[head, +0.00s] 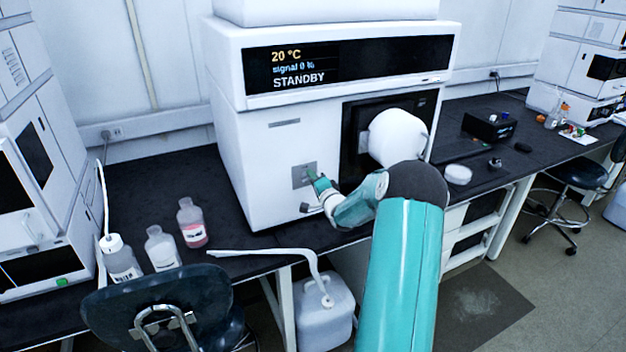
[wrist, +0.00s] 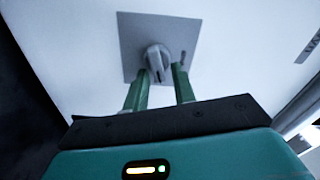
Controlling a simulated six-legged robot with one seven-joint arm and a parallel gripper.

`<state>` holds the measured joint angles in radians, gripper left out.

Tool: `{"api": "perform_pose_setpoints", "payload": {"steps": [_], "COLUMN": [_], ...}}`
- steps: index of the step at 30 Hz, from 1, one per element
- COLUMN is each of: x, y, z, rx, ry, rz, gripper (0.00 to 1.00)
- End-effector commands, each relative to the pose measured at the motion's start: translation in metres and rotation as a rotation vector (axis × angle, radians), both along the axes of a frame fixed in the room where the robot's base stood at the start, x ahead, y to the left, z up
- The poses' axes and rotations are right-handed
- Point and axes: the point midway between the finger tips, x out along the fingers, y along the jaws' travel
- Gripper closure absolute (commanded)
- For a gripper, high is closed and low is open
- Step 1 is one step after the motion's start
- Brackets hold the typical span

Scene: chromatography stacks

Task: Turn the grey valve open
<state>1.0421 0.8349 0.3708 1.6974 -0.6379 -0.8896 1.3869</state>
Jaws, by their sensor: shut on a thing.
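The grey valve (wrist: 157,62) is a round knob with a bar-like handle on a square grey plate (wrist: 132,35), set in the front of a white instrument. In the head view the plate (head: 298,177) sits low on the instrument's front. My gripper (wrist: 160,82) has its two green fingers on either side of the valve handle, shut on it. In the head view my gripper (head: 314,177) reaches the plate from the right, and the valve itself is mostly hidden behind the fingers.
The white instrument (head: 262,140) shows "20 °C, signal 0 %, STANDBY" on its display (head: 350,66). Several bottles, one with pink liquid (head: 192,225), stand on the dark bench at left. A chair (head: 160,300) and a white canister (head: 318,310) are in front.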

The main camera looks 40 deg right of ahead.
Motion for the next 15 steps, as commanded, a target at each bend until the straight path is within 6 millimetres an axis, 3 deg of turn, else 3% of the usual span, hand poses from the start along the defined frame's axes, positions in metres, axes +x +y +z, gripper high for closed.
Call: {"api": "perform_pose_setpoints", "payload": {"steps": [15], "x": [-0.0011], "y": [-0.0006], "z": [-0.0059], "rx": [0.286], "ry": [-0.081], "rz": [0.000], "gripper": [0.96]}}
